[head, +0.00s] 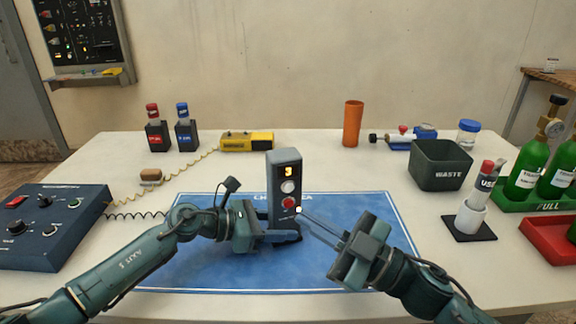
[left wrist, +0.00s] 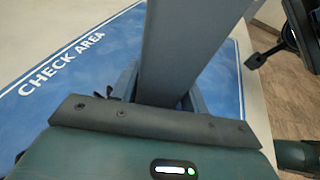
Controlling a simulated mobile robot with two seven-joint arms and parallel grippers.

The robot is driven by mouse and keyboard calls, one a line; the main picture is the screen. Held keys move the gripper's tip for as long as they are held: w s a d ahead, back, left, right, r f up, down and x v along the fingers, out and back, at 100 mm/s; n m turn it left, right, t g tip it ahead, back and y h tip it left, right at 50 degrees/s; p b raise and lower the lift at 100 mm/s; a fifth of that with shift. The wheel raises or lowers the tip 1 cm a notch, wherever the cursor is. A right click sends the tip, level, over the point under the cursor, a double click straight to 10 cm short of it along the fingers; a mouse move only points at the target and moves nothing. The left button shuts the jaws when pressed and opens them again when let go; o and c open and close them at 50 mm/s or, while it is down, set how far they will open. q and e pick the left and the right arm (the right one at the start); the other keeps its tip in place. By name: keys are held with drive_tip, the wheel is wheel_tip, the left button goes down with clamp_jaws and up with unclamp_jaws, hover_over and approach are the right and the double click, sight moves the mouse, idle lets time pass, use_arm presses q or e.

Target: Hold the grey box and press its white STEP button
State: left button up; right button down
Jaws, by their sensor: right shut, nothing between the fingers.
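The grey box (head: 270,180) stands upright on the blue mat, its lit display reading 3. Below the display is a round white button (head: 288,187), and below that a red button (head: 288,202). My left gripper (head: 284,236) is shut on the lower part of the box; the left wrist view shows the box (left wrist: 190,45) between its fingers. My right gripper (head: 301,211) is shut and empty, its tips just right of and below the red button. I cannot tell if the tips touch the box.
The blue mat (head: 350,270) lies under both grippers. A blue control console (head: 50,225) is at left with coiled cords. A dark waste bin (head: 440,168), a white holder (head: 470,218) and green bottles (head: 526,176) stand at right. An orange cup (head: 352,124) is behind.

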use_arm(q)
drive_tip(key=o, duration=0.4)
drive_tip(key=shift+o, duration=0.2)
